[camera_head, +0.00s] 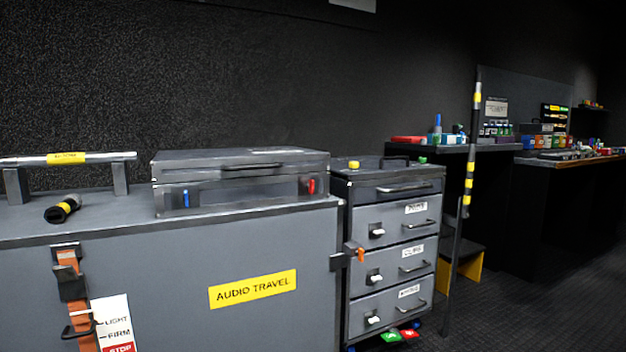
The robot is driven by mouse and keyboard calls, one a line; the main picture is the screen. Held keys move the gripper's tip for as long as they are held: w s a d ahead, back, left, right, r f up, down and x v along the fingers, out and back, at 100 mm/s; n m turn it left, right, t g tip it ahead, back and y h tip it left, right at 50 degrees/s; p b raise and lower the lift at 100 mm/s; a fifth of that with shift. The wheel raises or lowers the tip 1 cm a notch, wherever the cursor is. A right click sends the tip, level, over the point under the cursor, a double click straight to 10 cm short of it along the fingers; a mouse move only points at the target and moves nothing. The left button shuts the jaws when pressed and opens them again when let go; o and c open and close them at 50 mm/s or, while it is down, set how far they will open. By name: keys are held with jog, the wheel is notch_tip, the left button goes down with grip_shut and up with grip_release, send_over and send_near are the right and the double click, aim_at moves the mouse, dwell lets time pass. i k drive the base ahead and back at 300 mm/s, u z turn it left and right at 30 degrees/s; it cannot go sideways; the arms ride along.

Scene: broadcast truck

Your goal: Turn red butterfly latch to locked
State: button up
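The red butterfly latch (311,186) is a small red piece on the front of a grey hard case (240,163), near its right end. A matching blue latch (186,198) sits on the same front face, near the left end. Both look upright, but they are too small to tell their exact turn. The case lid looks closed, with a dark handle along its front. My gripper is not in this view.
The case stands on a large grey trunk labelled AUDIO TRAVEL (252,288). A rail (68,158) and a black roll with a yellow band (63,208) lie to its left. A drawer cart (393,250) stands right, beside a striped pole (470,165). Floor at right is clear.

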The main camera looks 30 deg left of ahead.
aim_at(310, 185)
jog(key=u, duration=0.4)
jog(key=i, duration=0.6)
jog(key=u, duration=0.6)
